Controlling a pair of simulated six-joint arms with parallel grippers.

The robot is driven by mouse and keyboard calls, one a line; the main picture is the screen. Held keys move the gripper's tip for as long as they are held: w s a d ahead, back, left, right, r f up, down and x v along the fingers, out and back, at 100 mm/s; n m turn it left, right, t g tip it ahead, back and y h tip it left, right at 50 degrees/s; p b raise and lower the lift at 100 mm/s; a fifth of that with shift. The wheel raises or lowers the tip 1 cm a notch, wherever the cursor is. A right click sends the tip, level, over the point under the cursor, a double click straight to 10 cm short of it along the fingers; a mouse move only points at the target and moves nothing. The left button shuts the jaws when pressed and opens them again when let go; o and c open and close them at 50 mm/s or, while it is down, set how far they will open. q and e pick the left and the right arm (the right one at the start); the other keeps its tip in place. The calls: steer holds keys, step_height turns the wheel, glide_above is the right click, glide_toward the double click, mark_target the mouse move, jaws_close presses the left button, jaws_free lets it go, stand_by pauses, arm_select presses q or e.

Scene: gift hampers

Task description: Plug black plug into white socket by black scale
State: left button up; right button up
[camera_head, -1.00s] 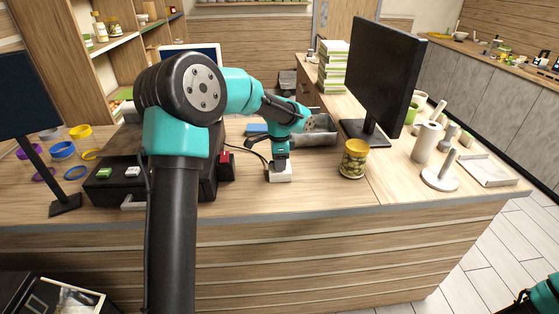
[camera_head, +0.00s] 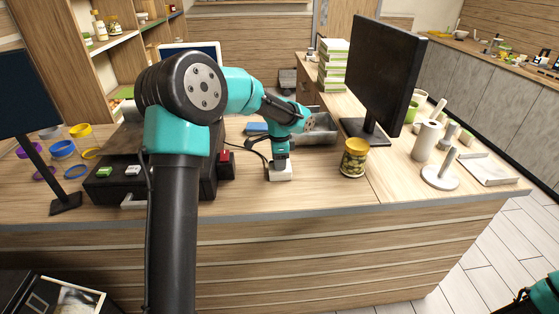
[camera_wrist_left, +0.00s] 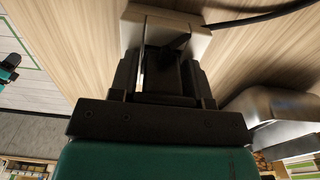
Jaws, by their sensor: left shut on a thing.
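The white socket (camera_head: 281,175) is a small block on the wooden counter, beneath my left gripper (camera_head: 279,160). In the left wrist view the white socket (camera_wrist_left: 195,30) lies straight ahead of the fingertips. My left gripper (camera_wrist_left: 165,65) is shut on the dark plug (camera_wrist_left: 176,48), which is mostly hidden between the fingers. The plug is at the socket's face; I cannot tell whether its prongs are inside. A metal pan (camera_head: 322,130), possibly part of the scale, stands behind and right of the socket, partly hidden by my arm.
A black cash drawer (camera_head: 135,175) and a red block (camera_head: 227,160) are left of the socket. A yellow-lidded jar (camera_head: 354,158) and a monitor (camera_head: 382,75) stand to the right. A black cable (camera_wrist_left: 260,18) runs beside the socket. The counter front is clear.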

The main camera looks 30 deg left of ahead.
arm_select(q)
steer(key=o, duration=1.1)
steer(key=shift+o, duration=0.2)
steer(key=shift+r, duration=3.5)
